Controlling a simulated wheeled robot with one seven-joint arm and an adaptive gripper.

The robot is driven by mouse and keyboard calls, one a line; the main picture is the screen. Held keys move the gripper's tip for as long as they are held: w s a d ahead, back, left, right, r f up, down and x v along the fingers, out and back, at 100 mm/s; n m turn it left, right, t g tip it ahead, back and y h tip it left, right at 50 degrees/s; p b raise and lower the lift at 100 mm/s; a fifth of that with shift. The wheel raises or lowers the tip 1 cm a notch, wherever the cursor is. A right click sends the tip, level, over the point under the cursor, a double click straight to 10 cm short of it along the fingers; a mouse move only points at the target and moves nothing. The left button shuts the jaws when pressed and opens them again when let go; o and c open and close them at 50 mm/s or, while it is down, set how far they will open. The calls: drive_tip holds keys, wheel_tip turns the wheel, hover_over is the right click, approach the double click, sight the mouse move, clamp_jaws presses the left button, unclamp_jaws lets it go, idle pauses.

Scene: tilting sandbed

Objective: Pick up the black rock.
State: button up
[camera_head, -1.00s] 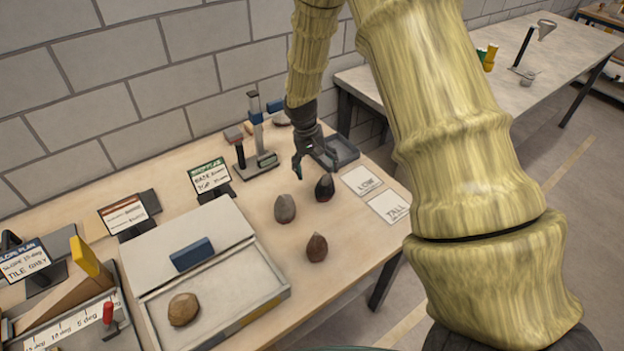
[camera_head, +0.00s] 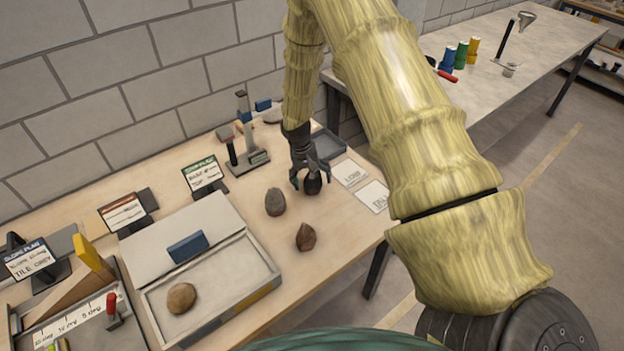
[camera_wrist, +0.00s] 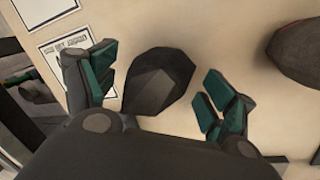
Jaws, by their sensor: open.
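The black rock (camera_head: 312,184) stands on the wooden table, pointed end up, near the two white cards. In the wrist view the black rock (camera_wrist: 158,82) lies between the green-padded fingers of my gripper (camera_wrist: 155,92), with a gap on each side. In the head view my gripper (camera_head: 309,180) is open, pointing down over the rock, its fingers partly in front of it. The fingers appear to be on either side of the rock; I cannot tell whether they touch the table.
A grey rock (camera_head: 275,202) stands just left of the black rock, and a reddish-brown rock (camera_head: 306,237) is nearer the front. A tan rock (camera_head: 181,297) lies in the sandbed tray (camera_head: 212,318). A grey tray (camera_head: 328,144) and a small stand (camera_head: 246,150) are behind.

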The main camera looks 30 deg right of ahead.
drive_tip(key=shift+s+d+f, duration=0.1)
drive_tip(key=shift+s+f, duration=0.15)
drive_tip(key=shift+s, duration=0.1)
drive_tip(key=shift+f, duration=0.3)
drive_tip(key=shift+w+f, duration=0.4)
drive_tip(key=shift+f, duration=0.3)
drive_tip(key=shift+s+d+r, duration=0.1)
drive_tip(key=shift+s+r, duration=0.15)
drive_tip(key=shift+c, duration=0.6)
drive_tip(key=shift+w+f, duration=0.15)
drive_tip(key=c, duration=1.5)
drive_tip(key=shift+o, duration=0.2)
